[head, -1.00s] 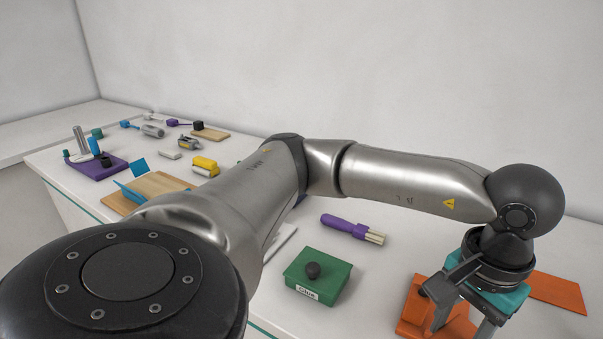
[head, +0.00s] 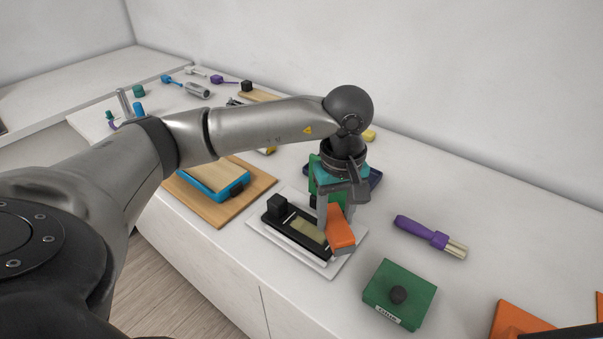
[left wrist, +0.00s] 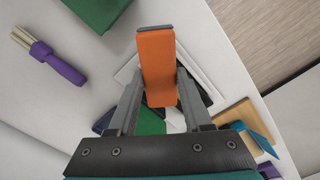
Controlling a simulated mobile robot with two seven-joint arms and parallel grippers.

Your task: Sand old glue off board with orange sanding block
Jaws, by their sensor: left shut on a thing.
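My left gripper (head: 335,203) is shut on the orange sanding block (head: 341,229), which hangs tilted below the fingers. The block also shows between the fingers in the left wrist view (left wrist: 158,65). It is over the right end of a black holder (head: 281,224) with a beige patch (head: 306,229), apparently the board. I cannot tell if the block touches it, and the block hides that end. The holder has a black knob at its left end and lies on a white tray (head: 262,228). My right gripper is not in view.
A green box labelled Glue (head: 385,280) stands in front right of the tray. A purple brush (head: 420,232) lies behind it. A wooden board (head: 258,182) with a blue-framed piece is left. An orange piece (head: 512,318) is at the lower right. The counter beyond the brush is clear.

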